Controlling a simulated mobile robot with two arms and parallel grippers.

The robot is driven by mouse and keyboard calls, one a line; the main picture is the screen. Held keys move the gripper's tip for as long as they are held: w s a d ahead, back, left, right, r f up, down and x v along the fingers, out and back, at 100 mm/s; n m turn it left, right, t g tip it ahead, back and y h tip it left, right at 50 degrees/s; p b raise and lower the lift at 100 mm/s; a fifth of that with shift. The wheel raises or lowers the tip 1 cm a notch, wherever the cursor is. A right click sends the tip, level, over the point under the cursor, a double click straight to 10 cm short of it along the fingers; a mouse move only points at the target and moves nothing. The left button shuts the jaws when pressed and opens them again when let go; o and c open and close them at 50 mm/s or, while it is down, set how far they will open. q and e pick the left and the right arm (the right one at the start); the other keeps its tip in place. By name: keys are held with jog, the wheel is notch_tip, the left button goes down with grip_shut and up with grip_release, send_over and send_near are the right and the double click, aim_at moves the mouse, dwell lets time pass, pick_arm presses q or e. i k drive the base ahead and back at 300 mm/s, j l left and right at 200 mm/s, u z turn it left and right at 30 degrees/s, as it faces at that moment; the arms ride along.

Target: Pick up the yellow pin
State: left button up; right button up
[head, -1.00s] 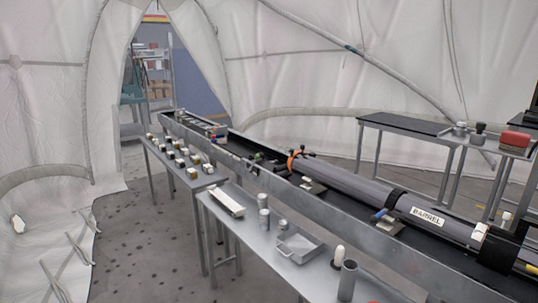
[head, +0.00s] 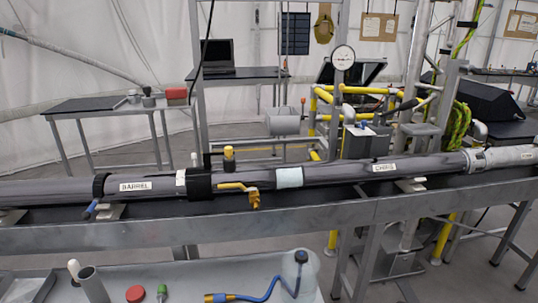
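In the head view, a long grey tube assembly runs across the picture, with a section labelled BARREL (head: 140,187) at left and one labelled CHRG (head: 380,168) at right. A short upright yellow piece with a dark band (head: 229,153) stands at the black collar (head: 198,183). A yellow lever-like piece (head: 243,187) projects from the tube's front just right of that collar. I cannot tell for certain which of these is the yellow pin. Neither of my grippers is in view.
A metal rail (head: 120,236) runs along the front of the tube. The low bench (head: 180,280) in front holds a white-topped peg (head: 74,268), a grey cylinder (head: 92,284), a red cap (head: 135,293), a blue hose (head: 268,291) and a clear bottle (head: 299,275). Yellow pipework (head: 330,105) stands behind.

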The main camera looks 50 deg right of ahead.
aim_at(228, 150)
jog(key=z, duration=1.3)
